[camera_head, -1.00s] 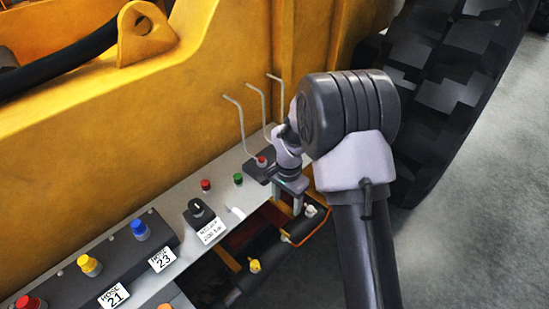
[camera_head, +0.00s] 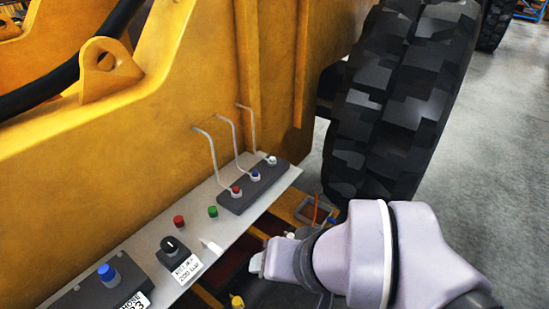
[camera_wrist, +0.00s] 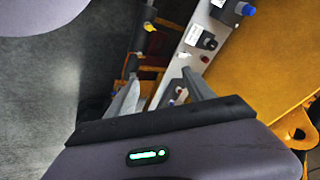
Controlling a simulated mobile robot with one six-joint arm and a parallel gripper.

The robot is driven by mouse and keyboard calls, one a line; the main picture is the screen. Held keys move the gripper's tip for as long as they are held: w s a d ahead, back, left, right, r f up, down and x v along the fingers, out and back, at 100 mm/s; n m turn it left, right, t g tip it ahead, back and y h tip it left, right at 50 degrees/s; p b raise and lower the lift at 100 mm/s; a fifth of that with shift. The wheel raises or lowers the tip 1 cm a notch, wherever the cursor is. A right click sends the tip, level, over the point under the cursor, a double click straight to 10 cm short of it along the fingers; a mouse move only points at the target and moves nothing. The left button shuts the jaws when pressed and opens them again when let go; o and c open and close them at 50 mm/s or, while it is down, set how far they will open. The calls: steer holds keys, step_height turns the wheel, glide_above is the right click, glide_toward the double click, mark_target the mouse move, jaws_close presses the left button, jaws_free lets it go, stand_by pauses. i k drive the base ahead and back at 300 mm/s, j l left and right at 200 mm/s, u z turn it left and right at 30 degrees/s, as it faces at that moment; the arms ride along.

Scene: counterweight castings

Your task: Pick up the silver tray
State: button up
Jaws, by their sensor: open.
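I cannot make out a loose silver tray for certain. A small square frame with a pale rim (camera_head: 318,211) lies beyond the end of the control panel in the head view, partly cut off by my arm. Beyond the fingers are the panel edge and a dark gap. In the head view my wrist is at lower right, to the right of the panel, and hides much of what lies below.
A silver-grey control panel (camera_head: 137,248) with buttons, a knob and three bent levers (camera_head: 228,143) runs along a yellow machine body (camera_head: 170,110). A large black tyre (camera_head: 395,105) stands behind. Yellow-capped fittings (camera_wrist: 149,27) sit below the panel. Grey floor (camera_head: 505,150) is open at right.

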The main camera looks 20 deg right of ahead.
mark_target(304, 212)
steer(key=i+l+u, duration=0.1)
steer(key=l, duration=0.25)
steer(key=i+l+u, duration=0.1)
steer(key=i+l, duration=0.15)
steer(key=i+l+u, duration=0.1)
steer(key=l, duration=0.35)
steer(key=i+l+u, duration=0.15)
steer(key=l, duration=0.25)
steer(key=i+l+u, duration=0.1)
steer(key=l, duration=0.3)
steer(key=i, duration=0.1)
